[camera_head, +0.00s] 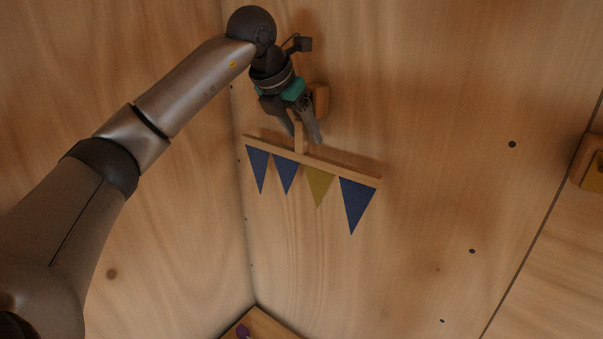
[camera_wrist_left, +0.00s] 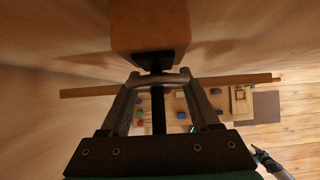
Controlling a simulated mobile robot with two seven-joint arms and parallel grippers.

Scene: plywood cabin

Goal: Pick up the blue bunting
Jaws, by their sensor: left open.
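The blue bunting (camera_head: 340,173) hangs against the plywood wall: a wooden bar with several blue pennants and one yellow pennant, and a short upright stem above the bar. My left gripper (camera_head: 304,138) is open at the stem, with one finger on each side, just above the bar. In the left wrist view the bar (camera_wrist_left: 90,92) runs across behind the open fingers, and a dark upright strip shows between them. Whether the fingers touch the stem, I cannot tell. What looks like my right gripper (camera_wrist_left: 268,161) shows small at the lower right there; its jaws are unclear.
A wooden block (camera_head: 320,98) sticks out of the wall beside my left gripper; it looms close in the wrist view (camera_wrist_left: 150,25). A wall corner is left of the bunting. A wooden fixture (camera_head: 588,165) is at the right edge. Below is a surface with several small objects (camera_wrist_left: 209,115).

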